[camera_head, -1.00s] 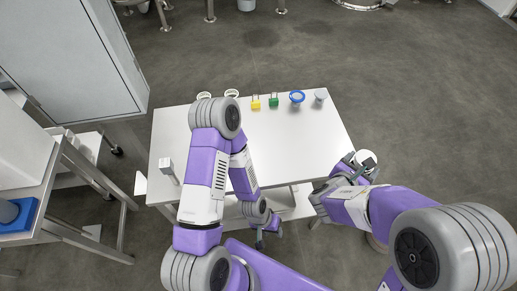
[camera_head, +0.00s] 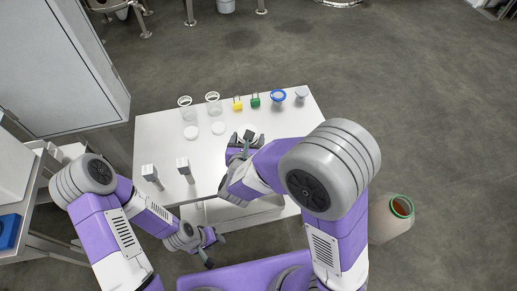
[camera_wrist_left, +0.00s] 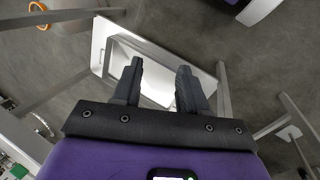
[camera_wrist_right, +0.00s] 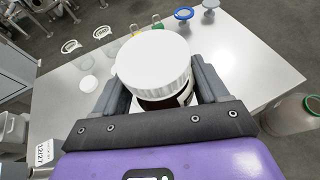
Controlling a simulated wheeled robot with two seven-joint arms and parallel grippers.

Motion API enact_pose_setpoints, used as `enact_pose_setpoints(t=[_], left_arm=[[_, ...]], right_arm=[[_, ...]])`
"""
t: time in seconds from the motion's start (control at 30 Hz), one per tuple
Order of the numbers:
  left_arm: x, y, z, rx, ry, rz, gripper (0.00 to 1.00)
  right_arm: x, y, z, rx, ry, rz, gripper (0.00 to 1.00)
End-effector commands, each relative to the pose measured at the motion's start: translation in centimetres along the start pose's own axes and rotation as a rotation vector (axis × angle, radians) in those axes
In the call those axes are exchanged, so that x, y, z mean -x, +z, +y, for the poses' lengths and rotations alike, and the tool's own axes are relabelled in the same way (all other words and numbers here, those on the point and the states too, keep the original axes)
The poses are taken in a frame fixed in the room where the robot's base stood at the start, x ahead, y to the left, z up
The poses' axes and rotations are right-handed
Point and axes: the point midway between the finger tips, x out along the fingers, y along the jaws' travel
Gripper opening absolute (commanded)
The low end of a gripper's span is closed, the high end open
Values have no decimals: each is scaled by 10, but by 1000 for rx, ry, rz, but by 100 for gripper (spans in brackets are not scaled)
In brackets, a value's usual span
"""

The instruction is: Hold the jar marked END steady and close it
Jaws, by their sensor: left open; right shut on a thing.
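My right gripper (camera_wrist_right: 155,85) is shut on a dark brown jar (camera_wrist_right: 172,100) with a wide white lid (camera_wrist_right: 153,62) on top. I cannot tell how tightly the lid sits. Part of a pale label shows, but no END mark can be read. In the head view my right gripper (camera_head: 243,146) is over the table, and the jar is mostly hidden by the arm. My left gripper (camera_head: 213,248) is open and empty, low in front of the table. Its spread fingers (camera_wrist_left: 160,68) also show in the left wrist view.
On the white table (camera_head: 160,140) stand two clear open jars (camera_head: 213,104), with two white discs (camera_head: 191,132) nearby. A yellow item (camera_head: 237,103), a green item (camera_head: 255,100) and a blue-rimmed funnel (camera_head: 278,97) stand at the back. Two grey posts (camera_head: 184,166) stand front left. A green-rimmed container (camera_head: 400,208) is at right.

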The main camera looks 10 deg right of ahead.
Motion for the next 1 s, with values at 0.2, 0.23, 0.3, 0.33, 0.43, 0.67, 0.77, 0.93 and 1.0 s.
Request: enact_pose_setpoints(t=[0.2,0.23,0.3,0.33,0.43,0.67,0.77,0.93,1.0], left_arm=[[-2,0,-1,0,0,0,58],[-5,0,-2,0,0,0,62],[-14,-1,-5,0,0,1,73],[-19,-1,-7,0,0,1,78],[-41,-2,-15,0,0,0,88],[-82,-4,-31,1,0,0,88],[-92,-4,-35,1,0,0,88],[-96,-4,-36,0,0,0,88],[-95,-4,-36,0,0,0,88]], right_arm=[[-2,0,2,-1,2,-2,0],[-4,-1,1,-3,-2,-2,0],[-15,-3,-1,-11,-16,-3,0],[-20,-4,-3,-15,-25,-3,0],[-45,-5,-11,-33,-60,-2,0],[-96,1,-37,-64,-137,-2,0],[-109,6,-47,-71,-157,-1,0],[-116,11,-54,-73,-170,-1,0],[-116,12,-54,-72,-170,-1,0]])
